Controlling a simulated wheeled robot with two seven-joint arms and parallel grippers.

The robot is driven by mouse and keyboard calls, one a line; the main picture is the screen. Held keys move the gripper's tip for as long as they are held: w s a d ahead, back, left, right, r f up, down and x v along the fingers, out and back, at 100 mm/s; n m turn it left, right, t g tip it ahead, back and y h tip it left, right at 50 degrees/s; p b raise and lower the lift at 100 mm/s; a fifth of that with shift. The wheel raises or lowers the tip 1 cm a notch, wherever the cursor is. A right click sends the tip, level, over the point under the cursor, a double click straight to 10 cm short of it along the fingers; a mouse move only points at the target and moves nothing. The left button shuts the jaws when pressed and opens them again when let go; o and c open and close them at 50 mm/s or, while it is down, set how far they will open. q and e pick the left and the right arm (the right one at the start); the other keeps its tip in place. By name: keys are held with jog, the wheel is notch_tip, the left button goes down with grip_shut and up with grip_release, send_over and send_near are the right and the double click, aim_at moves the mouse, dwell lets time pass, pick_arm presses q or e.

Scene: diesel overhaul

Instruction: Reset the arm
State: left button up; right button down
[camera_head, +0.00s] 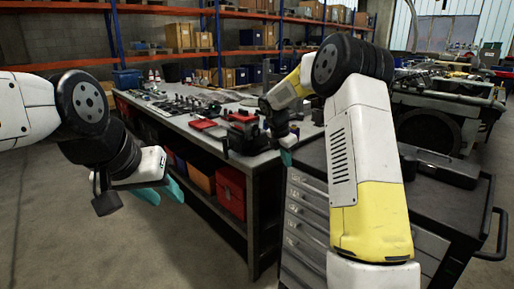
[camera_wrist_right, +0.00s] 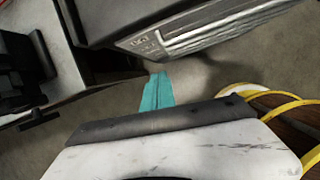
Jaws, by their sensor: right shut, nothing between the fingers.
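My left gripper (camera_head: 168,197) hangs over the floor to the left of the workbench. Its two teal fingers stand apart with nothing seen between them. My right arm comes up at the right, bends over at the top and reaches down toward the gap between bench and tool cabinet. The right gripper (camera_head: 286,158) is at the near right end of the bench, beside the cabinet, partly hidden by the arm. In the right wrist view its teal fingers (camera_wrist_right: 157,91) are together, empty, and point toward the floor.
The workbench (camera_head: 262,160) carries a dark vise (camera_head: 243,133), a red tray (camera_head: 203,125) and many small parts. A grey drawer cabinet (camera_head: 305,215) stands right of it, with a dark case (camera_head: 440,167) on top. Yellow cables (camera_wrist_right: 270,100) show in the wrist view. Floor at left is clear.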

jog(key=s+r+m+t+y, duration=0.1)
jog(key=s+r+m, duration=0.4)
jog(key=s+r, duration=0.3)
jog(key=s+r+m+y, duration=0.1)
jog(key=s+r+m, duration=0.4)
jog(key=s, duration=0.4)
jog(key=s+a+m+t+y, duration=0.2)
jog(key=s+m, duration=1.1)
jog(key=s, duration=0.8)
jog(key=shift+a+y, duration=0.7)
jog(key=shift+a, duration=0.1)
jog(key=shift+r, duration=0.15)
